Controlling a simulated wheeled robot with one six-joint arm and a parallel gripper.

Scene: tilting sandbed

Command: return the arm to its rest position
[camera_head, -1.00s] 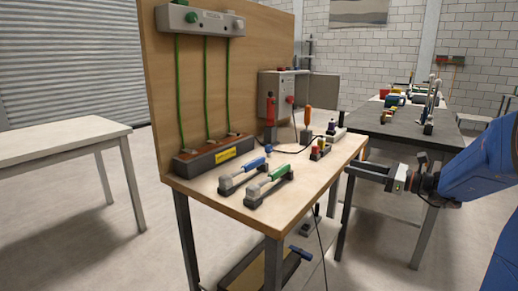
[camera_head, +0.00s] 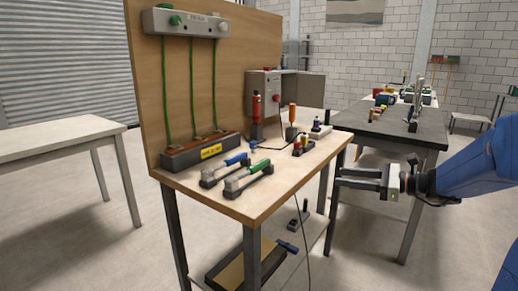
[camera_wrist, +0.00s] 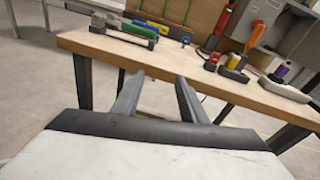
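My gripper (camera_head: 342,178) is at the right in the head view, at the end of my blue arm, just off the right edge of the workbench (camera_head: 262,205). It points left towards the bench and touches nothing there. In the wrist view my gripper (camera_wrist: 155,92) shows two dark fingers spread apart with nothing between them. Floor and the bench's front edge show beyond the fingertips.
On the workbench stand a blue-handled tool (camera_head: 225,170), a green-handled tool (camera_head: 248,180), a red tool (camera_head: 257,113) and an orange-handled tool (camera_head: 292,118). A dark table (camera_head: 400,128) with items stands behind my gripper. A white table (camera_head: 60,146) is at left.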

